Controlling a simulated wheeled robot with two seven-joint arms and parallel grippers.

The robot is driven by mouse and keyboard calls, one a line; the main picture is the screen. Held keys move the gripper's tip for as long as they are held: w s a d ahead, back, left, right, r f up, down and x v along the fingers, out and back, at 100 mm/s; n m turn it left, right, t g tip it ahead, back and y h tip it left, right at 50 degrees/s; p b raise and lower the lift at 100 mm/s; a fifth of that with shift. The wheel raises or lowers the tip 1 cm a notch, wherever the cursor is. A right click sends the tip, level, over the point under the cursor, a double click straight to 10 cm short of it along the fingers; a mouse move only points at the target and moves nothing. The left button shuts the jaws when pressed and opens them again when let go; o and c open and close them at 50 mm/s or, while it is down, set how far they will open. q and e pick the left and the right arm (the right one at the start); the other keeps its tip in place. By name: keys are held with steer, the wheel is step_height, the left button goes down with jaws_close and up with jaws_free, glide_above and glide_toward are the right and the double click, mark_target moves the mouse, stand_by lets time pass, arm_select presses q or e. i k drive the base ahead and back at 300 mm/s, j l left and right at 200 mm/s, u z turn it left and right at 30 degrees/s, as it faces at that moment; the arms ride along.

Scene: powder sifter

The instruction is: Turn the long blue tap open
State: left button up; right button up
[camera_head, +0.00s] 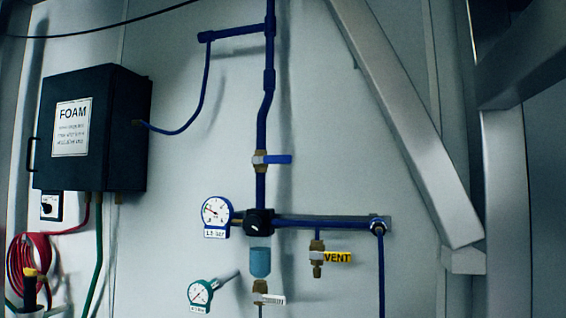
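The long blue tap handle (278,159) sticks out to the right from a brass valve (260,159) on the vertical blue pipe (264,115). The handle lies level, crosswise to the pipe. Neither my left gripper nor my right gripper shows in the head view, and nothing touches the tap.
A black FOAM box (90,130) hangs at the left. Below the tap are a pressure gauge (215,212), a black regulator knob (259,222), a yellow VENT tap (337,257) and a lower gauge (200,293). A slanted metal beam (410,120) stands at the right. The wall beside the tap is clear.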

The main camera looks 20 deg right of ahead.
mark_target(266, 159)
steer(key=k+l+u, duration=0.1)
steer(key=l, duration=0.3)
steer(key=k+l+u, duration=0.1)
steer(key=l, duration=0.3)
steer(key=k+l+u, duration=0.15)
steer(key=l, duration=0.25)
steer(key=k+l+u, duration=0.1)
steer(key=l, duration=0.3)
steer(key=k+l+u, duration=0.1)
steer(key=l, duration=0.3)
steer(key=k+l+u, duration=0.1)
steer(key=l, duration=0.25)
steer(key=k, duration=0.1)
